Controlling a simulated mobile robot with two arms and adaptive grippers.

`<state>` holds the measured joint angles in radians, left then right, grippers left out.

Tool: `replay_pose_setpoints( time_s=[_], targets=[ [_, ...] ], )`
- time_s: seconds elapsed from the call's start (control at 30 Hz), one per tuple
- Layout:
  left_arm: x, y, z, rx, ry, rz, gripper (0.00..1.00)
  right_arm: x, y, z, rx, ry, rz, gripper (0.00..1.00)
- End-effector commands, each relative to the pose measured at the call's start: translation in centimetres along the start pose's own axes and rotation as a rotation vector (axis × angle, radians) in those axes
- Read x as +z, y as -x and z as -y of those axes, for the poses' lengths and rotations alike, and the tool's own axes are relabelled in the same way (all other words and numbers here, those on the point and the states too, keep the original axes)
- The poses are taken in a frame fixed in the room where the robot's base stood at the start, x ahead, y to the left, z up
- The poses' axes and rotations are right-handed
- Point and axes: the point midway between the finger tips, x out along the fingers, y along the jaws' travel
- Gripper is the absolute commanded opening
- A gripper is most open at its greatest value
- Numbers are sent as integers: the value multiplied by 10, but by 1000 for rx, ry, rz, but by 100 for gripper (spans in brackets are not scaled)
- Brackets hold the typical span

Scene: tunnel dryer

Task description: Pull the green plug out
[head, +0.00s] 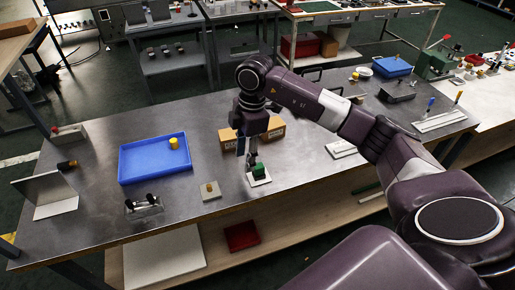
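The green plug (259,168) sits on a small white base plate (260,181) near the front edge of the metal table. My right gripper (250,157) points down just above and at the plug. Its dark fingers overlap the upper left part of the plug in the head view, so I cannot tell if they touch or grip it. The plug looks upright and still on its base. My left gripper is not in view.
A cardboard box (274,130) stands behind the gripper. To the left are a small base with a yellow knob (210,191), a blue tray (133,167) with a yellow cylinder (174,143), and a metal bracket (144,206). A white plate (341,149) lies right.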

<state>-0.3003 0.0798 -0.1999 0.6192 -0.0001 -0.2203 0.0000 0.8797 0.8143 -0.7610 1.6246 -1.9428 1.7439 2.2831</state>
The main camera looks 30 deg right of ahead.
Motion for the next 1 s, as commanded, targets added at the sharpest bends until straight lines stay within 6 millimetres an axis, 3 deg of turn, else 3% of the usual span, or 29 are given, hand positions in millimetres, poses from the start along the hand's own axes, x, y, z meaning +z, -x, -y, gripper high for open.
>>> replay_pose_setpoints(
  time_s=[0.03,0.1,0.2,0.7,1.0],
  targets=[
    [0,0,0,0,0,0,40,16,6,-2,-3,-40,50,39],
    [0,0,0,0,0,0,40,30,11,-2,-7,-79,96,39],
    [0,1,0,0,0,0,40,39,12,-1,-12,-103,124,39],
    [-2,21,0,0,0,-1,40,46,-53,1,-14,-102,122,39],
    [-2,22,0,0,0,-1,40,48,-64,1,-11,-100,123,39]
  ],
)
